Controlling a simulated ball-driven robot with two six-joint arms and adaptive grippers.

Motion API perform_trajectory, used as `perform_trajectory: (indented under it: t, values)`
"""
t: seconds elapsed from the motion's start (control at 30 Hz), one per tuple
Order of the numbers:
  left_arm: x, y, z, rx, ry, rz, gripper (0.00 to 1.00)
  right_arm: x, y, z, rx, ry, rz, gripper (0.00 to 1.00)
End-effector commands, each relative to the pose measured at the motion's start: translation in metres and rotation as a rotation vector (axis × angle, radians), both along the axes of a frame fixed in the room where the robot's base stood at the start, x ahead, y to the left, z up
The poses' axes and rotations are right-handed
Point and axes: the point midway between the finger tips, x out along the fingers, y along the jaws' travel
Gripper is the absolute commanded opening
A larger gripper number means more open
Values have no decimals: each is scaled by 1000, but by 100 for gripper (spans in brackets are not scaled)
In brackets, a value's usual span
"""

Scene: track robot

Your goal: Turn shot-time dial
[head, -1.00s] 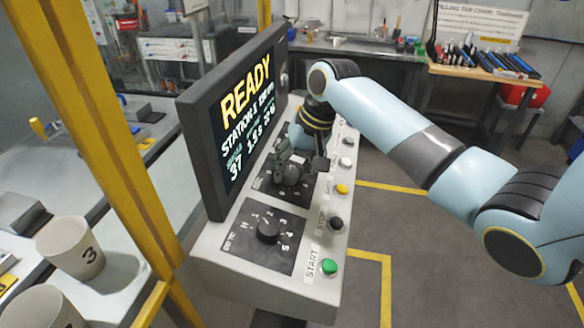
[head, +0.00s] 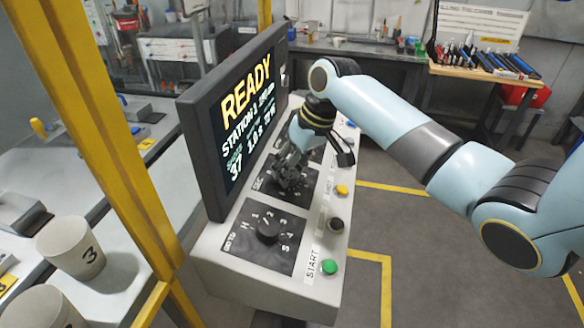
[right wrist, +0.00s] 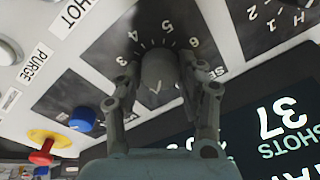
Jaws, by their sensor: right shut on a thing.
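The shot-time dial is a dark round knob (right wrist: 158,75) on a black plate with numbers around it. In the head view its plate, marked SEC (head: 262,184), sits on the sloping console behind another dial. My right gripper (head: 290,182) is down over the knob and hides most of it there. In the right wrist view the fingers of this gripper (right wrist: 160,80) are on both sides of the knob, shut on it. The screen (head: 247,115) reads READY, with smaller figures below. My left gripper is not in view.
A second dial (head: 268,231) with its own numbered plate is nearer on the console. A green START button (head: 330,267), a black button (head: 336,225) and a yellow button (head: 342,190) line the right edge. A yellow post (head: 110,130) and paper cups (head: 72,248) stand left.

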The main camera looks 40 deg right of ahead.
Motion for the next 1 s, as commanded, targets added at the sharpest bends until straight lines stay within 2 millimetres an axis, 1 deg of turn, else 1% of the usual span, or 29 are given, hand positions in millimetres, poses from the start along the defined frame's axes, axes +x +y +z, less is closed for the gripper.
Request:
perform_trajectory:
  t: [0.37,0.4,0.53,0.57,0.83,0.93,1.0]
  values:
    - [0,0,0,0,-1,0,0,0,0,0,-1,1,2,7]
    - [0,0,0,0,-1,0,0,0,0,0,-1,1,2,44]
    - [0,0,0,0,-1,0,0,0,0,0,0,1,1,61]
    - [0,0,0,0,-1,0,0,0,0,0,0,1,1,62]
    - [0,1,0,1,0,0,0,0,0,2,0,0,2,62]
    - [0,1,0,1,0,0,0,-2,-3,10,-1,-1,0,62]
    - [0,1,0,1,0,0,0,-4,-6,21,-3,-4,1,62]
